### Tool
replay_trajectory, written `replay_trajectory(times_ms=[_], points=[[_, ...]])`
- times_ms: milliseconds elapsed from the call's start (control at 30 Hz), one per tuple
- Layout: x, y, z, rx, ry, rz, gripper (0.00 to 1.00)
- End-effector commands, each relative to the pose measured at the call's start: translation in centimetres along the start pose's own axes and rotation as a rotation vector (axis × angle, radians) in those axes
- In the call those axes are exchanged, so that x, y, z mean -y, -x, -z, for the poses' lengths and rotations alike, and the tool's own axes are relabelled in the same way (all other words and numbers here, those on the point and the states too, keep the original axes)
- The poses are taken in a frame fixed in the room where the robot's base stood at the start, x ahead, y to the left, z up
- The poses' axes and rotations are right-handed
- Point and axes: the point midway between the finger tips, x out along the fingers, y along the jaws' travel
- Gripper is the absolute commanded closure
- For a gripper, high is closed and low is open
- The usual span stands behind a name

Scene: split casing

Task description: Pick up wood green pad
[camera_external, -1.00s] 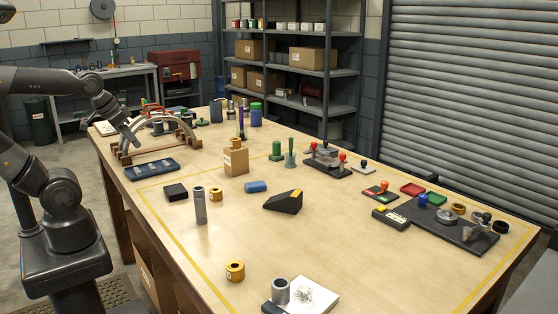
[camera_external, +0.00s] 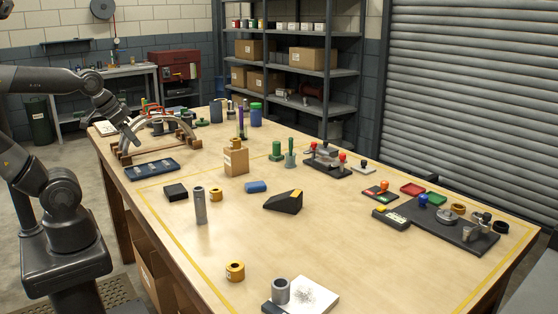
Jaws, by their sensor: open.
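Two green upright handled pieces, a short one (camera_external: 276,150) and a taller one (camera_external: 290,156), stand near the table's middle. My gripper (camera_external: 134,139) is at the far left, near the wooden arch, well away from the green pad. It is open, and I see nothing held in it.
A cardboard-coloured block (camera_external: 236,161), a metal cylinder (camera_external: 200,206) and a black wedge (camera_external: 282,202) stand mid-table.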

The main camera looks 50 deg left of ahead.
Motion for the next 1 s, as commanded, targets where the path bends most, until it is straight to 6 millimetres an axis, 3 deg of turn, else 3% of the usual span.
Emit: replay_trajectory(times_ms=[267, 500, 767, 867, 1000], points=[[0.0, 0.0, 0.0, 0.000, 0.000, 0.000, 0.44], [0.0, 0.0, 0.0, 0.000, 0.000, 0.000, 0.26], [0.0, -0.3, 0.1, 0.001, 0.000, 0.000, 0.26], [0.0, -0.3, 1.3, 0.005, -0.001, 0.000, 0.26], [0.0, -0.3, 5.2, 0.014, -0.005, -0.002, 0.26]])
